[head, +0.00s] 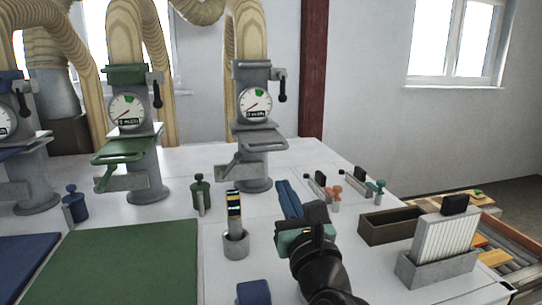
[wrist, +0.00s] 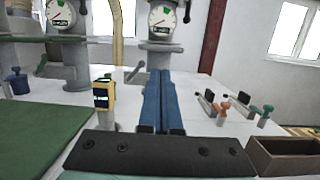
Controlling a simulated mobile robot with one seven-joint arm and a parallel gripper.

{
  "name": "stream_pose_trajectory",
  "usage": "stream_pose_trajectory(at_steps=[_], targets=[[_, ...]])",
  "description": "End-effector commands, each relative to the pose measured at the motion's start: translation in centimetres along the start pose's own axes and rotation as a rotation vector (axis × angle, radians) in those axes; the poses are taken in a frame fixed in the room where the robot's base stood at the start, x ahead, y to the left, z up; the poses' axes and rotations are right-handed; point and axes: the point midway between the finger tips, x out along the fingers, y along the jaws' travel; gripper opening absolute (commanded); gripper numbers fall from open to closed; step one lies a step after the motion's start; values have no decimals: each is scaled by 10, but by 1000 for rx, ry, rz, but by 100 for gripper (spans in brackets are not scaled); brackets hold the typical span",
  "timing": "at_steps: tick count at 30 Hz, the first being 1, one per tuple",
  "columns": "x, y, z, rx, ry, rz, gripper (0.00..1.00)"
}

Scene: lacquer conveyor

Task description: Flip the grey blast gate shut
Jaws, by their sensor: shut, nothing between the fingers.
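The grey blast gate (head: 257,160) stands on a grey column with a round gauge (head: 255,104) at the back of the white bench, under a ribbed hose. A flat grey plate sticks out below the gauge and a grey lever (head: 238,168) slants out at its lower left. I cannot tell the gate's exact position from these views. In the wrist view the grey column (wrist: 160,55) is straight ahead, its lower part partly hidden by my fingers. My gripper (head: 282,186) has long blue fingers, shut and empty. They point toward the column and look apart from it; in the wrist view they meet (wrist: 159,75).
A green gate (head: 125,150) and a blue one stand to the left. A grey cup with a banded stick (head: 235,222) stands left of my gripper. Small clamps (head: 335,195), a brown box (head: 385,228) and a slotted white block (head: 443,240) are to the right. A green mat (head: 130,260) lies front left.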

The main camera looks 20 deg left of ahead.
Motion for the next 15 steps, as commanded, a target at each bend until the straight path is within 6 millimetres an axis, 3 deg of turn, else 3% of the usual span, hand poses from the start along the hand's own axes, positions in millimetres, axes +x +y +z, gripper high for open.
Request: stream_pose_trajectory(at_steps=[3,15], targets=[[23,0,4,0,0,2,0],[86,0,2,-1,0,1,0]])
